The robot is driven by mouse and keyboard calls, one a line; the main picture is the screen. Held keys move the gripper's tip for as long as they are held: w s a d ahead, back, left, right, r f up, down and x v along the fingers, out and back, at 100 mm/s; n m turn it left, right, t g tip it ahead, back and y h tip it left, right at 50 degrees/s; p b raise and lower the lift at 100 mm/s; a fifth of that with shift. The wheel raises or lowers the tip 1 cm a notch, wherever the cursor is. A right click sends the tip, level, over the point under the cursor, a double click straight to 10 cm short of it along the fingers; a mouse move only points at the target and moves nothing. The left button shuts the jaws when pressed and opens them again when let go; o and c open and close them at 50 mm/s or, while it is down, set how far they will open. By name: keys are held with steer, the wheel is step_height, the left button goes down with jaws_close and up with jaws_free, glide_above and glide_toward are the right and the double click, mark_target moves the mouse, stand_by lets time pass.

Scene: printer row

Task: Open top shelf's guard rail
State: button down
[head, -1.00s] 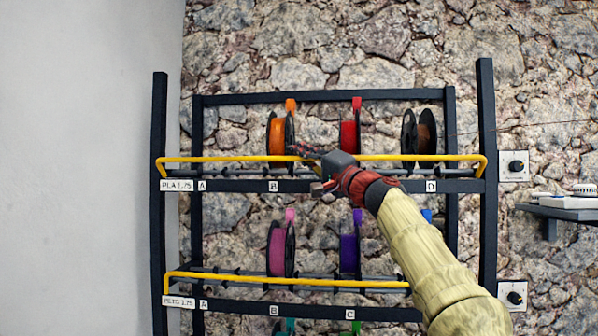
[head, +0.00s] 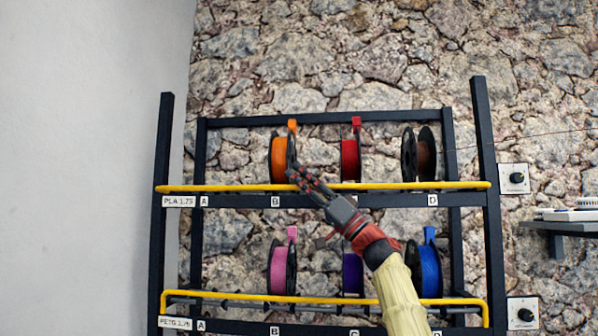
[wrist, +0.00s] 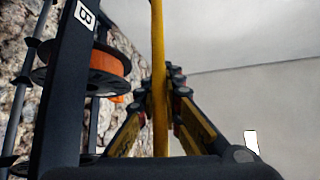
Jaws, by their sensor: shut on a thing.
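The top shelf's guard rail (head: 235,188) is a yellow bar running across the front of the top shelf, labelled PLA 1.75. In the head view it shows as a nearly straight line at the height of the shelf's front edge. My gripper (head: 303,179) is at the middle of this rail, near label B. In the wrist view the yellow rail (wrist: 158,75) passes between the two fingers of my gripper (wrist: 165,100), which are shut on it. The short stretch of rail behind the fingers is hidden in the head view.
Orange (head: 278,158), red (head: 349,160) and dark brown (head: 425,155) spools stand on the top shelf. A wall dial (head: 515,178) and a side shelf (head: 570,227) are at right.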

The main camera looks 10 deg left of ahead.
steer(key=shift+f+n+g+y+p, duration=0.2)
steer(key=shift+n+g, duration=0.35)
steer(key=shift+n, duration=0.1)
steer(key=shift+f+n+g+y+p, duration=0.15)
steer(key=shift+f+n+g+y, duration=0.05)
steer(key=shift+n+g, duration=0.4)
steer(key=shift+n, duration=0.25)
steer(key=c, duration=2.2)
jaws_free()
steer(key=o, duration=0.3)
steer(key=shift+s, duration=0.1)
